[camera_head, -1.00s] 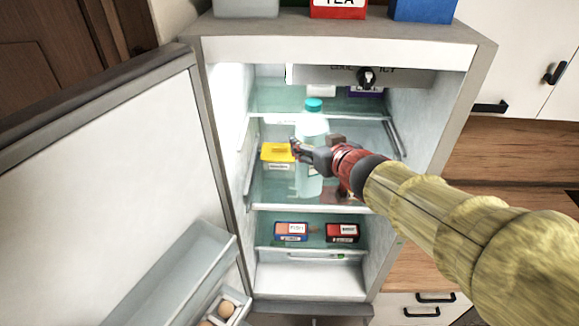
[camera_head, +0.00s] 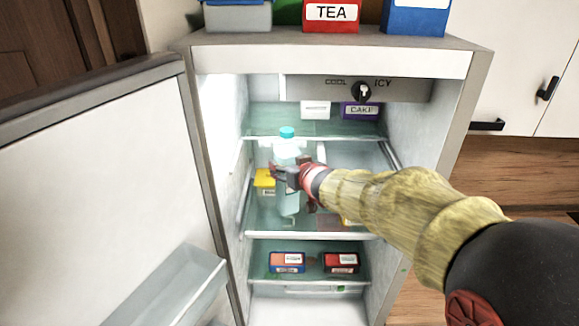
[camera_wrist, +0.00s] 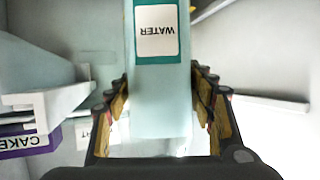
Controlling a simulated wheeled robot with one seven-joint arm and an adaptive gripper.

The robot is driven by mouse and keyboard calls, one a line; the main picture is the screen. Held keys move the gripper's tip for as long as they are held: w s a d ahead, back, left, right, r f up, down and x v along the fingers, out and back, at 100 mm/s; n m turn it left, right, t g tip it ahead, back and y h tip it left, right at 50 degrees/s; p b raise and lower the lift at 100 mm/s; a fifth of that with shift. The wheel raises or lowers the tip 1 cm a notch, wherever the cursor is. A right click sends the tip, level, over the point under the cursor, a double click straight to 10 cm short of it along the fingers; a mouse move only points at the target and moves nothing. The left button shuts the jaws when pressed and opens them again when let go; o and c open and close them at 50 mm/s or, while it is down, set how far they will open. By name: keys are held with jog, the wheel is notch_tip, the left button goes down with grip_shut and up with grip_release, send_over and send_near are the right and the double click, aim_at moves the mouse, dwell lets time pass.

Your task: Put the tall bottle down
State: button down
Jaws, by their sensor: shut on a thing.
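The tall bottle (camera_head: 288,150) is pale and clear with a teal cap, and stands upright inside the open fridge at the middle glass shelf (camera_head: 330,231). I cannot tell whether its base touches the shelf. In the wrist view the bottle (camera_wrist: 160,95) has a label reading WATER and sits between both fingers. My gripper (camera_head: 284,178) is shut on the bottle around its body. In the wrist view the gripper (camera_wrist: 160,118) has a finger on each side of it.
A yellow box (camera_head: 264,181) stands close behind the bottle at left. A white box (camera_head: 316,109) and a purple CAKE box (camera_head: 362,110) are on the upper shelf. The fridge door (camera_head: 100,190) is open at left.

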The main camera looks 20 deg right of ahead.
jog(key=f, duration=0.1)
jog(key=f+b, duration=0.1)
jog(key=f, duration=0.1)
jog(key=shift+w+f, duration=0.15)
jog(key=shift+w, duration=0.2)
jog(key=shift+f, duration=0.15)
jog(key=c, duration=1)
grip_release()
jog(key=shift+f, duration=0.25)
